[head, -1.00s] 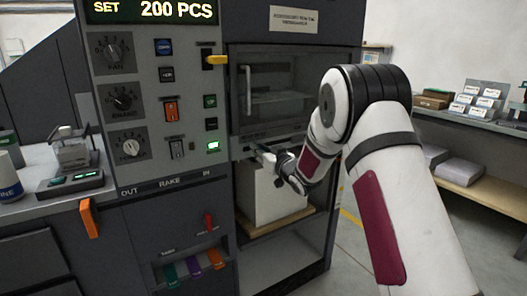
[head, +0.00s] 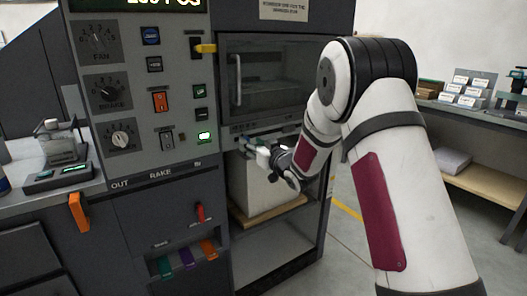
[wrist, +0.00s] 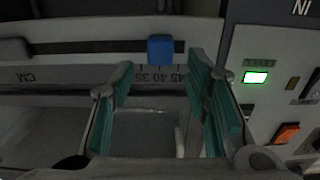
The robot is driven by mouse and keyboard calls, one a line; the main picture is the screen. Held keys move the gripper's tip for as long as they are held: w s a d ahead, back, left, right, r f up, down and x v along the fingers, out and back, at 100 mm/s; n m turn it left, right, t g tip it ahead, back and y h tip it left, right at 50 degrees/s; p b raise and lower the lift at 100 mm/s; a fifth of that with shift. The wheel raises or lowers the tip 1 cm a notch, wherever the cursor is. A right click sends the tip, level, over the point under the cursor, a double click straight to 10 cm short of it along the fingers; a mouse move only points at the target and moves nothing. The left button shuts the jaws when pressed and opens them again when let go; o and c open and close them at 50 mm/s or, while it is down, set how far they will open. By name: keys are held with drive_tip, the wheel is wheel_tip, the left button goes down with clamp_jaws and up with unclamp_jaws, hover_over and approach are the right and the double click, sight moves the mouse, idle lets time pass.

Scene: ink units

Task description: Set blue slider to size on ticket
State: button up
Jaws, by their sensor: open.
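The blue slider (wrist: 160,48) shows in the wrist view as a small block on a pale rail with a printed centimetre scale (wrist: 62,76). The scale's numerals appear upside down; 35, 40 and 45 seem to lie close to the slider, but its exact setting is hard to tell. My gripper (wrist: 160,82) is open, its two teal-padded fingers apart on either side of the slider's line, with nothing between them. In the head view my gripper (head: 262,153) is at the machine front, below the glass window; the slider cannot be made out there. No size on a ticket is readable.
A control panel (head: 140,90) with knobs and switches stands left of my gripper. A lit green button (wrist: 256,78) is close to its right in the wrist view. A white paper stack (head: 258,190) sits below my gripper. Shelves stand at right.

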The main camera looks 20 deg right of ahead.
drive_tip(key=v, duration=0.9)
drive_tip(key=shift+r, duration=0.1)
drive_tip(key=s+d+r+m+g+h, duration=0.2)
drive_tip(key=s+g+h, duration=0.15)
drive_tip(key=s, duration=0.55)
drive_tip(key=s+d+r+m+g+h, duration=0.1)
drive_tip(key=s+d+r+g+h, duration=0.2)
drive_tip(key=s, duration=0.5)
drive_tip(key=s+a+f+g, duration=0.1)
drive_tip(key=s+a+g, duration=0.15)
drive_tip(key=s, duration=0.95)
drive_tip(key=s+a+f+g, duration=0.1)
drive_tip(key=s+g, duration=0.3)
drive_tip(key=s, duration=0.7)
drive_tip(key=s+a+g, duration=0.2)
drive_tip(key=s+g, duration=0.1)
drive_tip(key=s, duration=0.9)
wheel_tip(320, 180, up, 18)
drive_tip(key=t+p, duration=0.3)
drive_tip(key=p, duration=1.4)
drive_tip(key=shift+a+m+y, duration=0.3)
drive_tip(key=shift+a+y, duration=0.05)
drive_tip(key=shift+y, duration=0.1)
